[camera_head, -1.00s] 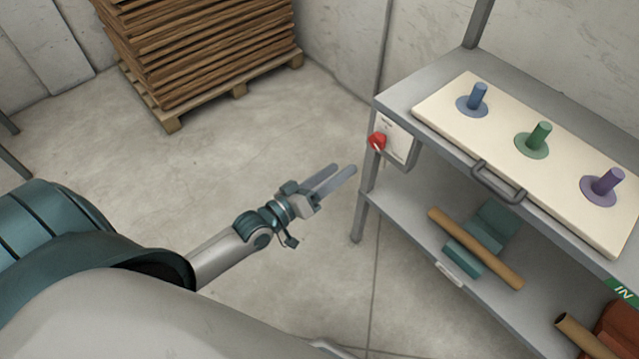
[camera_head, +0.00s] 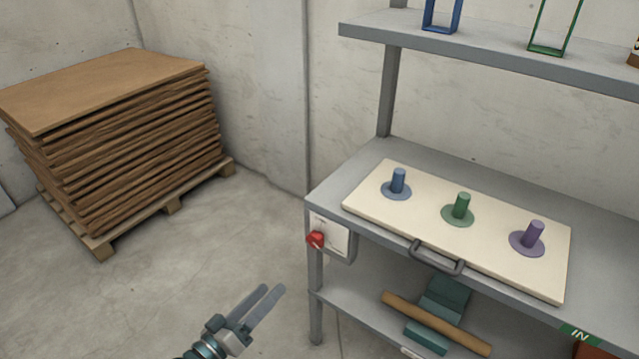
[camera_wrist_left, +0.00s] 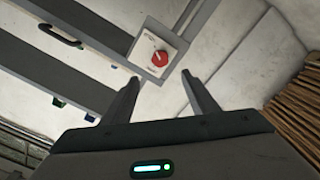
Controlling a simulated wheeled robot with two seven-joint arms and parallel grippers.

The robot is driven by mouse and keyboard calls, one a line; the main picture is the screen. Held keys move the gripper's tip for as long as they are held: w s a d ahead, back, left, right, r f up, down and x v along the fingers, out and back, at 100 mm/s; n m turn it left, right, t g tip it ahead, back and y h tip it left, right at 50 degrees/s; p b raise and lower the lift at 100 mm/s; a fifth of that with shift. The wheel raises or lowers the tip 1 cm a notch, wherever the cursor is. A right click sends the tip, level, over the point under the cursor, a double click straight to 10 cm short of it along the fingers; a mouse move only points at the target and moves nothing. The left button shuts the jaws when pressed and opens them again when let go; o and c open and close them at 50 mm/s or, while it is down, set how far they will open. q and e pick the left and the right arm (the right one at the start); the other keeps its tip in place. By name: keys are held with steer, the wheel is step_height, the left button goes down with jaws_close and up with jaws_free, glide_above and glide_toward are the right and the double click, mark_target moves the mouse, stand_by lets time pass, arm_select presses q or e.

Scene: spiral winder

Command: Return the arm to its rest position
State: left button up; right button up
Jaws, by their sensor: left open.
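My left gripper (camera_head: 262,306) is at the bottom of the head view, left of the shelf unit's front leg. Its two fingers are apart with nothing between them. In the left wrist view my left gripper (camera_wrist_left: 158,95) also shows with its fingers spread and empty. Beyond them is the red rotary switch (camera_wrist_left: 160,58) on a pale box. The same red switch (camera_head: 316,239) sits on the end of the workbench in the head view, apart from the gripper. My right gripper is not in view.
A grey shelf unit (camera_head: 345,30) stands at the right. A brown tube (camera_head: 435,322) lies on the lower shelf. A pallet of brown sheets (camera_head: 130,140) stands at left. Floor between is clear.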

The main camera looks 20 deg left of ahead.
arm_select(q)
step_height(320, 180, down, 12)
steer(key=s+f+m+g+y+p, duration=0.1)
steer(key=s+g+y+p, duration=0.1)
steer(key=g, duration=0.1)
steer(key=s+d+f+m+g+y+p, duration=0.1)
steer(key=s+d+f+m+g, duration=0.1)
steer(key=s+f, duration=0.4)
steer(key=s+d+f+m+g+y+p, duration=0.1)
steer(key=s+d+f+g, duration=0.1)
steer(key=s+f, duration=0.5)
steer(key=s+d+f+m+g+y+p, duration=0.1)
steer(key=s+f+g, duration=0.3)
steer(key=f, duration=0.8)
steer(key=shift+s+d+f+m+g+p, duration=0.35)
steer(key=shift+s+m, duration=0.45)
steer(key=shift+s, duration=0.45)
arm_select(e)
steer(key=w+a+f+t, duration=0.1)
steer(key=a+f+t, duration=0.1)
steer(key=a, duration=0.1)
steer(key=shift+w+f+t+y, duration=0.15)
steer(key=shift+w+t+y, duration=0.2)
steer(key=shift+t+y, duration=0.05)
